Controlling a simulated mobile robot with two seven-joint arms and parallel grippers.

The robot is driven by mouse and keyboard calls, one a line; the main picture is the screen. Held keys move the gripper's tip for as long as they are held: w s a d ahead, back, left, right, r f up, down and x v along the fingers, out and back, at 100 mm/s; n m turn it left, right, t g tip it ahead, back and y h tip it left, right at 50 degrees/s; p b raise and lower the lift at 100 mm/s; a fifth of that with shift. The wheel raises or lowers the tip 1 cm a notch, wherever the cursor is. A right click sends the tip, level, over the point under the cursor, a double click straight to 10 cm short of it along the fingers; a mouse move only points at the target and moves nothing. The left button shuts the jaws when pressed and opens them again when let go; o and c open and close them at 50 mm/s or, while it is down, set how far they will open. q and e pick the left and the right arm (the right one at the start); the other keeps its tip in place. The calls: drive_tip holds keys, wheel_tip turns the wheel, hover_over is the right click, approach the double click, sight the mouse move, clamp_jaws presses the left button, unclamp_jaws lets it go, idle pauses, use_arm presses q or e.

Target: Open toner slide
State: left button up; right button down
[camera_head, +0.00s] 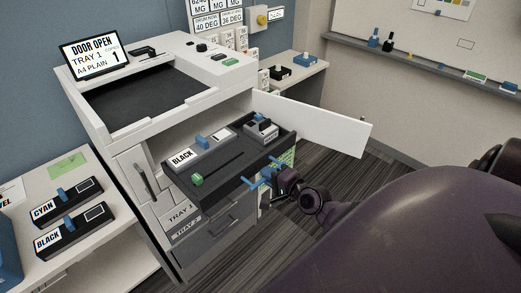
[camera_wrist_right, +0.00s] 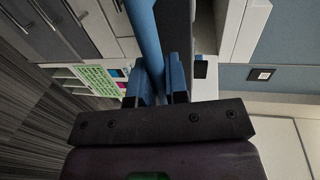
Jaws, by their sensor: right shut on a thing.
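The toner slide (camera_head: 235,165) is a dark tray that sticks out of the open front of the white printer (camera_head: 130,150). My right gripper (camera_head: 265,180) is at the slide's front edge, shut on a blue handle. In the right wrist view the blue handle bar (camera_wrist_right: 144,35) runs up from between the blue fingers (camera_wrist_right: 162,85). My left gripper is not seen.
The printer's white door (camera_head: 315,125) stands open to the right. A screen (camera_head: 95,55) reads DOOR OPEN. Cartridges labelled CYAN (camera_head: 65,203) and BLACK (camera_head: 70,233) lie on the left table. Paper drawers (camera_head: 215,235) are below the slide. Striped floor (camera_head: 385,175) is clear at right.

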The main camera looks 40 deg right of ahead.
drive_tip(key=shift+s, duration=0.45)
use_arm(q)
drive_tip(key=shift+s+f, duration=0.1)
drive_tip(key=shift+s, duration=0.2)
use_arm(e)
drive_tip(key=c, duration=1.1)
unclamp_jaws()
drive_tip(key=shift+c, duration=0.2)
use_arm(q)
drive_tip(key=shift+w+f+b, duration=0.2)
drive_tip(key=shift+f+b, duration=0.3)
drive_tip(key=shift+b, duration=0.1)
use_arm(e)
drive_tip(key=v, duration=1)
drive_tip(key=shift+s, duration=0.4)
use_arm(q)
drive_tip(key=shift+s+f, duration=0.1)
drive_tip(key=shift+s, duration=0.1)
use_arm(e)
drive_tip(key=shift+d+r, duration=0.1)
